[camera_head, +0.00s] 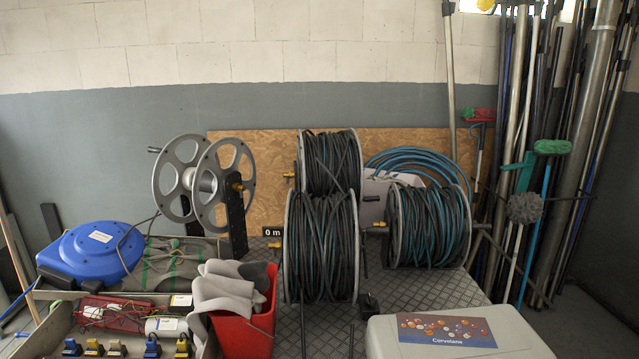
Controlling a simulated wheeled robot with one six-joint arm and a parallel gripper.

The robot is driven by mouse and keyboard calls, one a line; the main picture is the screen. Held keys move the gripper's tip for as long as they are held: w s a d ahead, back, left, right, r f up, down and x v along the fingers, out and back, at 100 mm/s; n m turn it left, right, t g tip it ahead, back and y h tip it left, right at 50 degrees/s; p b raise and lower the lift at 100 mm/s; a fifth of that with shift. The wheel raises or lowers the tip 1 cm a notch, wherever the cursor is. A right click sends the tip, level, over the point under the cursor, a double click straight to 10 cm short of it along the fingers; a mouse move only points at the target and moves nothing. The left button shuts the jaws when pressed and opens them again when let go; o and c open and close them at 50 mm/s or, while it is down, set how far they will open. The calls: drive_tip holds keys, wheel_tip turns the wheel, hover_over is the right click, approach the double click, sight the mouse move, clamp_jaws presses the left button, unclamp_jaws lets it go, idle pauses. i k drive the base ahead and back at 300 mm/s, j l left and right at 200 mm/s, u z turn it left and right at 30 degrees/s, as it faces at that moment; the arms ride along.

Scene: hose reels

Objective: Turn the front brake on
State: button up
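The front hose reel (320,250), wound with dark hose, stands upright in the middle. A small brass-coloured fitting (275,246) sticks out at its left side, beside a black "0 m" label (272,231). A small black block (369,304) stands at its lower right. I cannot tell which part is the front brake or how it is set. Behind is a second wound reel (330,160) with a brass fitting (289,175). A third reel (430,225) with black and teal hose stands to the right. My gripper is not in view.
An empty grey reel (205,180) stands at back left. A blue round case (92,252), a red bucket (248,335) with grey gloves or cloth and a tray of coloured switches (110,346) crowd the left. A pale box (500,345) fills front right. Poles (515,150) lean behind.

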sight(370, 302)
drive_tip(key=i+l, duration=0.3)
drive_tip(key=i, duration=0.2)
drive_tip(key=i+l+u, duration=0.1)
drive_tip(key=i+l, duration=0.15)
drive_tip(key=i, duration=0.25)
